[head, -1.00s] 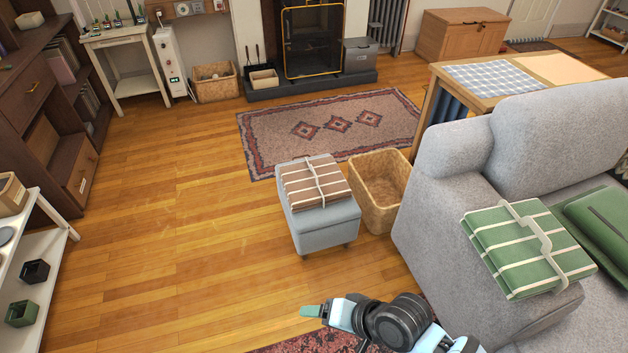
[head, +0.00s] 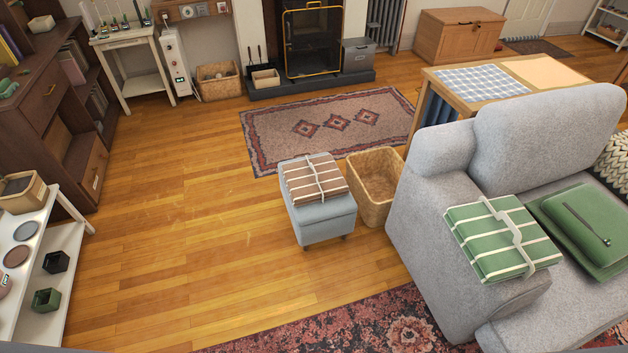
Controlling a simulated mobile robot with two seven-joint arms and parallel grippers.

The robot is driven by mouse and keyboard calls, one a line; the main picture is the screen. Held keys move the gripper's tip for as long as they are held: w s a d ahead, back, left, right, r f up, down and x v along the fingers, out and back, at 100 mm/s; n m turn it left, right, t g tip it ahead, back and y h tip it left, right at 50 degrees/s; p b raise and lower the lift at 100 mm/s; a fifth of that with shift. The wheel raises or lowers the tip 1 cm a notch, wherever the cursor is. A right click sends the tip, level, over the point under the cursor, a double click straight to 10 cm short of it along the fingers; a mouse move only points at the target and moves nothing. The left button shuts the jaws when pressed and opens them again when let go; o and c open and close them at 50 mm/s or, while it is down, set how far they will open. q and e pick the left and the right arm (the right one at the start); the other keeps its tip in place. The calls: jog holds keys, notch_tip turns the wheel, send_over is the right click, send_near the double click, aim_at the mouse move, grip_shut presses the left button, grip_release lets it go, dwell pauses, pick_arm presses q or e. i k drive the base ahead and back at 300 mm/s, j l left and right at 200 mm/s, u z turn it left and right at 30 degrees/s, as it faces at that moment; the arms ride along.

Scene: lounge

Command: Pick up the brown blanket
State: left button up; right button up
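The brown blanket (head: 314,180) is folded, with pale stripes and a white strap tied around it. It lies flat on top of the grey-blue footstool (head: 325,222), near the middle of the head view. Neither of my grippers is in the picture now, so I cannot see their state. Nothing covers the blanket.
A wicker basket (head: 376,190) stands close to the right of the footstool. The grey sofa (head: 425,240) holds a folded green striped blanket (head: 500,237) on its arm. A white shelf (head: 62,270) is at left. Wooden floor (head: 190,235) lies clear left of the footstool.

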aim_at(307, 182)
jog(key=i+l+z, duration=0.1)
jog(key=i+z, duration=0.25)
jog(key=i, duration=0.2)
jog(key=i+j+z, duration=0.25)
jog(key=z, duration=0.15)
jog(key=i+j+z, duration=0.4)
jog(key=j+z, duration=0.65)
jog(key=j, duration=0.15)
jog(key=j+z, duration=0.2)
jog(key=j, duration=0.25)
jog(key=k+j+z, duration=0.25)
jog(key=j, duration=0.2)
jog(key=i+j, duration=0.05)
